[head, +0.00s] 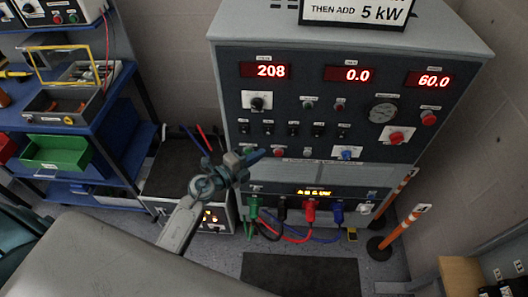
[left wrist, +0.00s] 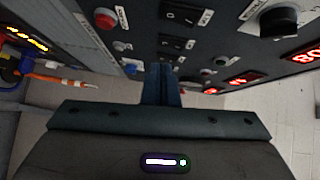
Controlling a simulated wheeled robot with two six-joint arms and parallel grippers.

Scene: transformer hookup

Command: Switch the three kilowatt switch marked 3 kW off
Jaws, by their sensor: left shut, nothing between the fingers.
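A row of black rocker switches (head: 293,130) runs across the dark front panel of the grey cabinet (head: 350,57). Their labels are too small to read in the head view, so I cannot tell which is marked 3 kW. My left gripper (head: 258,156) is shut and empty just below the left part of this row. In the left wrist view its closed fingers (left wrist: 161,84) point at the panel, near several black rocker switches (left wrist: 178,43) with white labels that I cannot read clearly. I cannot tell whether the fingers touch the panel. My right gripper is not in view.
The red displays (head: 265,70) read 208, 0.0 and 60.0. A black knob (head: 257,101) and red buttons surround the switches. Coloured cables (head: 310,212) plug in lower down. A blue shelf (head: 95,105) stands left; orange posts (head: 400,210) stand right.

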